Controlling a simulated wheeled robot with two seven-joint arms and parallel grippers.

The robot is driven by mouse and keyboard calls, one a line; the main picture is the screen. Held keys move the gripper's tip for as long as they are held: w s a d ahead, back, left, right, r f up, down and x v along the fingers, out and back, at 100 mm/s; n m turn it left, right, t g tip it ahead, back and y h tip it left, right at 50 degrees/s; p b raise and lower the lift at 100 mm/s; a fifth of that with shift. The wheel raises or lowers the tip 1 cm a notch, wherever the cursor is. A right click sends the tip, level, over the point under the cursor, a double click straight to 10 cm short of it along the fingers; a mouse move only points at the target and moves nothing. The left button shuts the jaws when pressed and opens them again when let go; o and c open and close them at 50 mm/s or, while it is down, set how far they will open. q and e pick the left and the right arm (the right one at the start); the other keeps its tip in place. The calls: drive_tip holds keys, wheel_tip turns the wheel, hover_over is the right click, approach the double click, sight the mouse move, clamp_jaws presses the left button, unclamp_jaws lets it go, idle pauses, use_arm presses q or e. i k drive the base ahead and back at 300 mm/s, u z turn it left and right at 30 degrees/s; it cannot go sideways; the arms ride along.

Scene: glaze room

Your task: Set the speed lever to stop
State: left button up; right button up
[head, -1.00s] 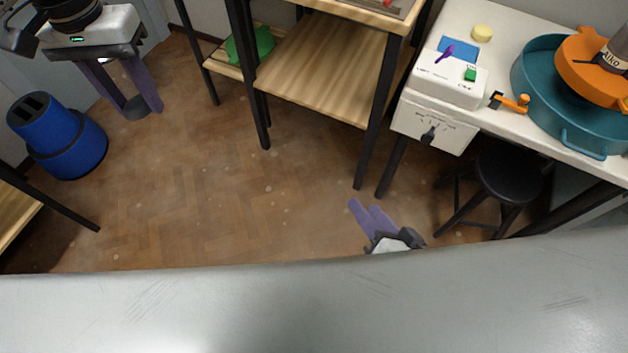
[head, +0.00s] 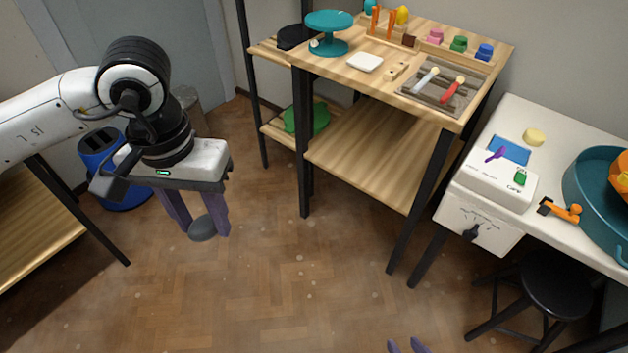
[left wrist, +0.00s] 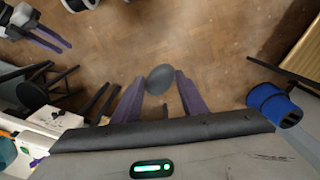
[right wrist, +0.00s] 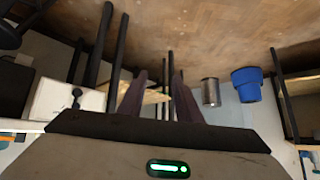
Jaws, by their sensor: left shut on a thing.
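The wheel's white control box (head: 492,185) has a front panel with a printed scale and a black lever (head: 471,233), which points down and to the left. A purple lever (head: 497,153) and a green switch (head: 520,178) are on top. I cannot read the scale marks. The black lever also shows in the right wrist view (right wrist: 77,93). My left gripper (head: 205,224) is shut on a dark grey round thing (left wrist: 160,79), far left of the box above the floor. My right gripper (head: 404,345) is open and empty, below and left of the box, touching nothing.
An orange clamp-like part (head: 560,210) and a teal basin (head: 590,190) stand right of the box. A black stool (head: 553,285) is under the wheel table. A wooden shelf unit (head: 385,160) stands left of it. The floor between is clear.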

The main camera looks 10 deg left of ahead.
sight(471, 234)
drive_tip(key=k, duration=1.3)
drive_tip(key=u, duration=0.75)
drive_tip(key=i, duration=1.5)
drive_tip(key=z, duration=0.8)
drive_tip(key=i, duration=0.4)
drive_tip(key=z, duration=0.55)
